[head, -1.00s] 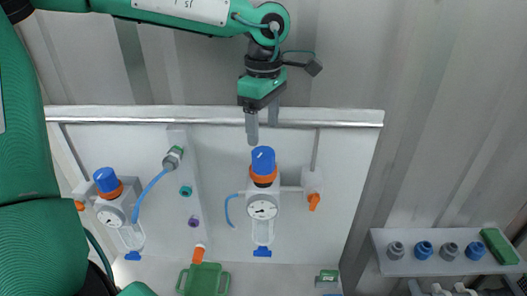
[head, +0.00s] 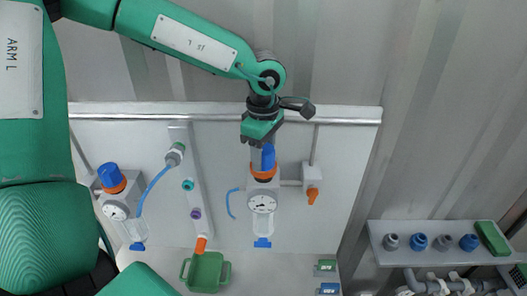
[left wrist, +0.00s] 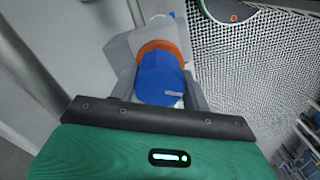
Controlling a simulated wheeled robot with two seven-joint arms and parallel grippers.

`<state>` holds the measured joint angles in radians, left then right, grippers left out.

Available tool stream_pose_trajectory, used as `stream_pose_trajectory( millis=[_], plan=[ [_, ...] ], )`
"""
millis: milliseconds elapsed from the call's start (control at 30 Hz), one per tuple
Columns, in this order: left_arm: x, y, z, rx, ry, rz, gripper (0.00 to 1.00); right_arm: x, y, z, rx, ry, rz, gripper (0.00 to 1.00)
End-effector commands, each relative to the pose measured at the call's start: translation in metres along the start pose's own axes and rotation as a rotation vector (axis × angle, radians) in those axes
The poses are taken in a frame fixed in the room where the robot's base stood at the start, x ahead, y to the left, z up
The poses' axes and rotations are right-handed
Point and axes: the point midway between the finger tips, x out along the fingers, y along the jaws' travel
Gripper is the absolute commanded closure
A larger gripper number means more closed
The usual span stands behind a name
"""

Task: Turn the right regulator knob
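The right regulator (head: 262,202) hangs on the white panel, with a round gauge, an orange collar and a blue knob (head: 268,158) on top. My left gripper (head: 262,160) points down over this knob, one grey finger covering its left part in the head view. In the left wrist view the blue knob (left wrist: 160,80), with a pale mark on its top, lies between the two grey fingers (left wrist: 160,92). The fingers straddle it and look open; whether either touches it is unclear. My right gripper is not in view.
The left regulator (head: 116,208) has a similar blue knob. An orange-handled valve (head: 312,188) is just right of the right regulator. A metal rail (head: 340,115) runs behind my gripper. A green tray (head: 206,271) and a shelf with fittings (head: 400,262) are lower down.

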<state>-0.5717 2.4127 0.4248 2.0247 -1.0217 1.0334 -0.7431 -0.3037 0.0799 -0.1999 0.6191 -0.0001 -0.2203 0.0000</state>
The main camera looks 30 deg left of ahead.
Motion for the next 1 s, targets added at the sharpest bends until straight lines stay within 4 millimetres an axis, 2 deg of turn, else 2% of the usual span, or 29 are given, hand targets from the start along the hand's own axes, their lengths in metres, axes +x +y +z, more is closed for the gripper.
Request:
stream_pose_trajectory(
  millis=[33,100,467,667,1000],
  plan=[
    [0.0,0.0,0.0,0.0,0.0,-0.001,0.65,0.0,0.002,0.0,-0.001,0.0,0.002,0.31],
    [0.0,0.0,0.0,0.0,0.0,-0.001,0.76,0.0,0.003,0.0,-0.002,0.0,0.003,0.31],
    [0.002,0.0,0.0,0.046,0.0,-0.001,0.76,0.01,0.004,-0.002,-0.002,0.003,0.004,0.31],
    [0.005,0.0,0.0,0.16,0.0,0.001,0.76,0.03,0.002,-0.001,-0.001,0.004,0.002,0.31],
    [0.005,0.0,0.0,0.468,0.001,0.0,0.76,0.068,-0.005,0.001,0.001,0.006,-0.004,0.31]
  ],
)
